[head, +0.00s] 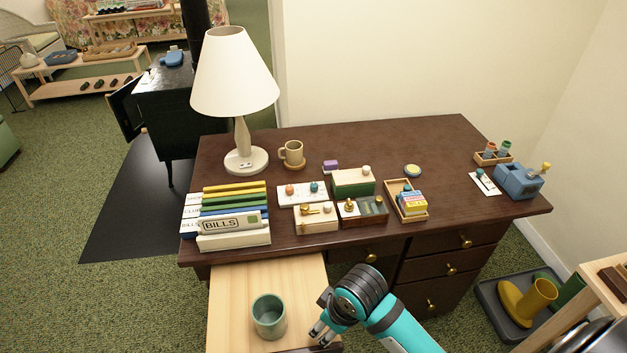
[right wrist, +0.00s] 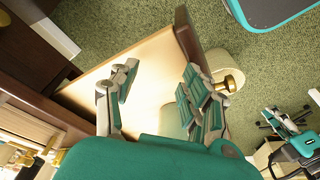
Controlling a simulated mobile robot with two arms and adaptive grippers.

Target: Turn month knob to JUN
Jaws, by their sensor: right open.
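I cannot pick out month lettering or a month knob for certain. On the dark brown desk (head: 390,150), in the head view, a small cream box (head: 316,224) carries a brass-coloured part and a pale knob. A white board (head: 291,199) with an orange knob and a blue knob lies behind it. A green and white box (head: 352,187) with a pale knob stands to the right. My right gripper (head: 320,331) is low in front of the desk, over the pale pull-out board (head: 243,279). It is open and empty, and its spread fingers (right wrist: 162,97) show in the right wrist view. My left gripper is out of view.
A green cup (head: 269,322) stands on the pull-out board, left of my right gripper. On the desk are a lamp (head: 235,75), a mug (head: 292,154), a BILLS binder (head: 232,228), a wooden tray (head: 419,216) and a blue sharpener (head: 519,183). The desk's back middle is fairly clear.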

